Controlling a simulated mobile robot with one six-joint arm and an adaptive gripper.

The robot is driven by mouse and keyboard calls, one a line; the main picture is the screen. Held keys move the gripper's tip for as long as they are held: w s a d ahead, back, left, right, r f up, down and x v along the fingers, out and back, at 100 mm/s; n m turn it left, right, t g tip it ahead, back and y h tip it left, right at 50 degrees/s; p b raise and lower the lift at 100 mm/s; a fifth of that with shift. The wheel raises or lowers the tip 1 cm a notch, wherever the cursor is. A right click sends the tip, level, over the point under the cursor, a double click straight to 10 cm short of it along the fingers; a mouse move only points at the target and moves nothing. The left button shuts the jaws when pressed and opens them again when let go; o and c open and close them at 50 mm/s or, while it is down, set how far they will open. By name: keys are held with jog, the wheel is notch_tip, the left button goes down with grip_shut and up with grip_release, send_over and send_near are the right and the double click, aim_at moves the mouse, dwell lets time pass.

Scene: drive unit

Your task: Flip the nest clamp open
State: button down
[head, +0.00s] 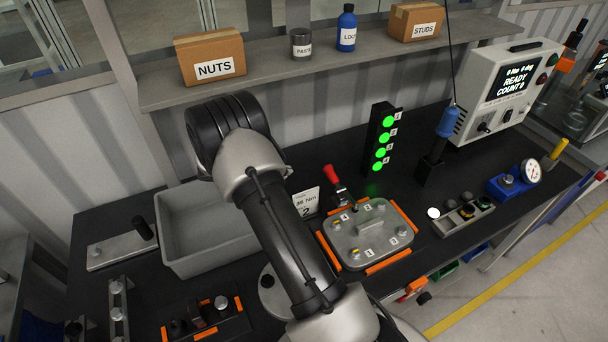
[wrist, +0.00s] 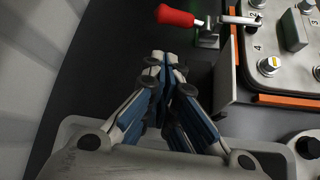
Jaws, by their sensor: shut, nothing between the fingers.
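The nest clamp has a red handle (head: 331,175) and a metal base at the back-left edge of the nest. In the wrist view its red handle (wrist: 176,17) points left, away from the nest, and its metal body (wrist: 208,33) stands beside the nest's edge. A metal bar reaches from the body over the grey cover plate (wrist: 284,75). The plate (head: 350,238) sits in the nest between orange strips, with several numbered bolts. My gripper (wrist: 162,62) is shut and empty, below the handle in the picture and apart from it. My arm hides the gripper in the head view.
A grey bin (head: 205,235) stands left of my arm. A white card (head: 306,203) stands beside the clamp. A green light stack (head: 380,140) and a blue-topped hanging tool (head: 440,140) are behind the nest. Dark bench is clear around the fingers.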

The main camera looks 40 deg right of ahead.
aim_at(319, 183)
jog(key=b+x, duration=0.2)
jog(key=x, duration=1.7)
jog(key=shift+d+f, duration=0.1)
jog(key=shift+f, duration=0.1)
jog(key=shift+w+d+b, duration=0.1)
jog(key=shift+d+b, duration=0.05)
jog(key=shift+b, duration=0.4)
